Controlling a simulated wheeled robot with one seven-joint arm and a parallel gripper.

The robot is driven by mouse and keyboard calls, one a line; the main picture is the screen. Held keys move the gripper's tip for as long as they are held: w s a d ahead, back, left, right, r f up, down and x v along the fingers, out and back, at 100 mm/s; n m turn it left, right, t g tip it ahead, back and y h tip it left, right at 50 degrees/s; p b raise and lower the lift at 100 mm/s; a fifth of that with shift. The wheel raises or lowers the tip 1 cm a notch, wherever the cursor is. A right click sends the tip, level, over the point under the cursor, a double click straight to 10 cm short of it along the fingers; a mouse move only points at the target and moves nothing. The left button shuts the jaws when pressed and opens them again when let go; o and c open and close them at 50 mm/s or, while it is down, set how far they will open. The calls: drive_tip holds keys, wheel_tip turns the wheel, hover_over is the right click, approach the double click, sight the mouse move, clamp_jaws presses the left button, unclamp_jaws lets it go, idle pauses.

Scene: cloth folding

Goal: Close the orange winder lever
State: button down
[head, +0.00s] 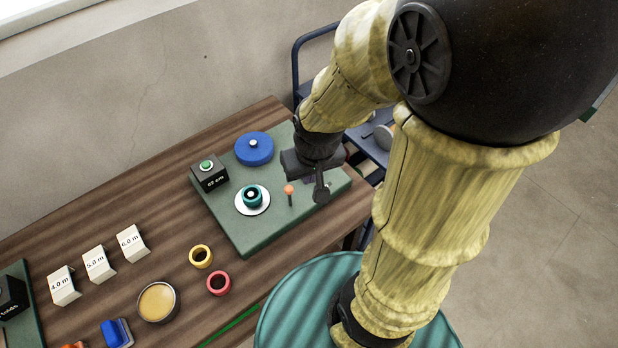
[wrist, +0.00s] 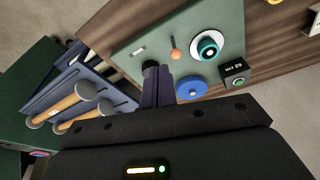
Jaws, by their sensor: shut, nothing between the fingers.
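The winder lever (head: 289,191) is a short dark stick with an orange ball end, on the green board (head: 225,215) beside a teal spool on a white disc (head: 264,206). In the wrist view the lever (wrist: 175,47) stands beyond my fingertips, left of the teal spool (wrist: 208,47). My gripper (head: 319,180) is over the right part of the board, to the right of the lever and apart from it. In the wrist view its dark fingers (wrist: 158,80) are together with nothing between them. A dark round part at the fingertips is partly hidden.
A blue disc (head: 254,149) and a black box marked 62 cm (head: 209,175) stand on the board. Yellow (head: 201,256) and red (head: 219,283) rings, a round tin (head: 158,302) and white marked blocks (head: 98,264) lie on the wooden table. A blue cart (head: 375,140) stands behind.

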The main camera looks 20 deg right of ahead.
sight(290, 198)
drive_tip(key=shift+d, duration=0.1)
idle(0.3)
drive_tip(key=w+d+f+m+g, duration=0.1)
drive_tip(key=w+m, duration=0.3)
drive_tip(key=m, duration=0.4)
drive_tip(key=w+d+f+m+g+y, duration=0.1)
drive_tip(key=w+d+f+m+g, duration=0.1)
drive_tip(key=m, duration=0.6)
drive_tip(key=w+d+f, duration=0.1)
drive_tip(key=w+f, duration=0.1)
drive_tip(key=w, duration=0.1)
drive_tip(key=shift+w+d+f+g+y+p, duration=0.15)
drive_tip(key=shift+d+f+g+y+p, duration=0.1)
drive_tip(key=shift+d+g+y+p, duration=0.1)
drive_tip(key=f, duration=0.3)
drive_tip(key=a+f, duration=0.1)
drive_tip(key=f, duration=0.2)
drive_tip(key=s+f, duration=0.1)
drive_tip(key=f, duration=0.3)
drive_tip(key=shift+s+a+p, duration=0.1)
drive_tip(key=shift+a+p, duration=0.2)
drive_tip(key=shift+a, duration=0.1)
drive_tip(key=shift+s+a+r+p, duration=0.1)
drive_tip(key=shift+a+r+p, duration=0.25)
drive_tip(key=shift+a+r, duration=0.35)
drive_tip(key=shift+s+a+r+p, duration=0.1)
drive_tip(key=shift+a+r+p, duration=0.25)
drive_tip(key=shift+a, duration=0.6)
drive_tip(key=shift+w, duration=0.1)
